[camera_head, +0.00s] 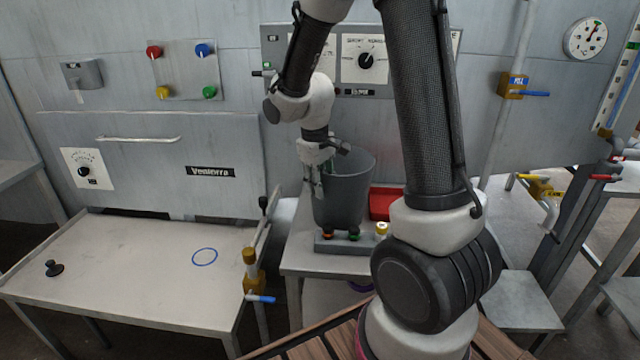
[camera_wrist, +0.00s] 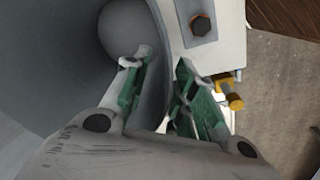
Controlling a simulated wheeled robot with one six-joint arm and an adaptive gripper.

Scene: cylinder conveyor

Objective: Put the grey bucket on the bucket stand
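The grey bucket (camera_head: 349,190) stands upright on a small metal table behind a button box, open end up. My gripper (camera_head: 316,182) is at the bucket's left rim, pointing down. In the wrist view, my gripper (camera_wrist: 160,75) has one green-padded finger on the inner side of the bucket wall (camera_wrist: 155,35) and the other on the outer side. The wall runs between the fingertips, with little gap. Whether the pads press on it cannot be told. I cannot clearly make out which surface is the bucket stand.
A button box (camera_head: 344,246) stands just in front of the bucket, and a red container (camera_head: 381,203) sits behind it to the right. A wide table (camera_head: 130,275) at left has a blue circle (camera_head: 204,257) and a black knob (camera_head: 53,268). Valved pipes (camera_head: 255,280) rise between the tables.

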